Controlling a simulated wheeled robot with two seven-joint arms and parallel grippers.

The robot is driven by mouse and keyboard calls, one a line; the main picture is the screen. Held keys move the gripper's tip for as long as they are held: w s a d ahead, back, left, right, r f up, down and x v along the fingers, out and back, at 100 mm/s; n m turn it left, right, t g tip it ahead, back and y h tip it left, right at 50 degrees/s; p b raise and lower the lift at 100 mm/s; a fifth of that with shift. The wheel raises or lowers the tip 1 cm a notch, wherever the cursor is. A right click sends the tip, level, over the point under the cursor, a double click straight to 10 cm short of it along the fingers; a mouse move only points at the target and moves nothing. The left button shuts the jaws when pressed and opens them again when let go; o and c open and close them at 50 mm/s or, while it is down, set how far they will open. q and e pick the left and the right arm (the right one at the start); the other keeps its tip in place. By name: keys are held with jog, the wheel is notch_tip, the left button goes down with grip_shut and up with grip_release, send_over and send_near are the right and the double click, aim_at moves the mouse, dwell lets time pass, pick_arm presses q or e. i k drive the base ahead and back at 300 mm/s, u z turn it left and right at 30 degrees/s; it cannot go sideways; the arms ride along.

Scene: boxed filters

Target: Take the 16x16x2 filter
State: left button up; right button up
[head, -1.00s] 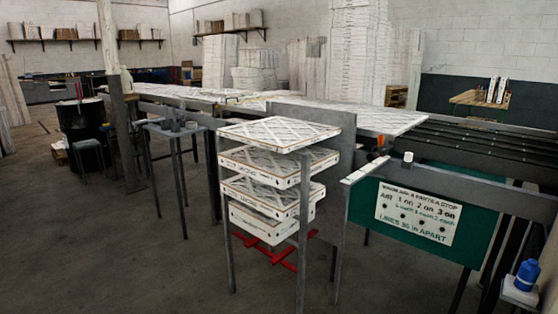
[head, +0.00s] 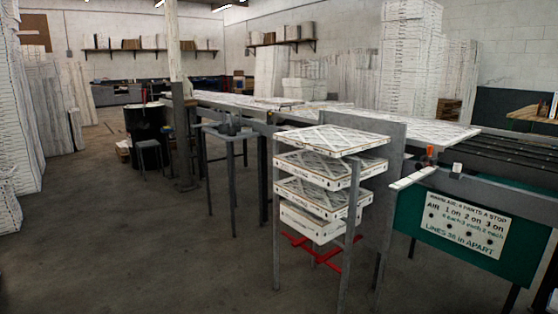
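Several flat white boxed filters sit one above another in a grey metal rack. The top filter (head: 330,140) lies flat at the rack's top, and lower ones (head: 318,170) and (head: 312,197) sit beneath with gaps between them. The bottom box (head: 312,222) is above red bars. Printing on their edges is too small to read, so I cannot tell which is 16x16x2. Neither of my grippers is in the head view.
The rack's grey legs (head: 277,240) stand on open concrete floor (head: 150,250), clear at front left. A long conveyor table (head: 450,135) runs behind. A green panel with a white sign (head: 463,226) stands right. A small grey table (head: 232,133) is left of the rack. Tall white stacks (head: 40,120) line the left.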

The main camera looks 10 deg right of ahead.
aim_at(332, 173)
jog(key=u, duration=0.75)
jog(key=i, duration=2.05)
jog(key=z, duration=0.7)
jog(key=i, duration=1.2)
jog(key=z, duration=1.45)
jog(key=i, duration=0.2)
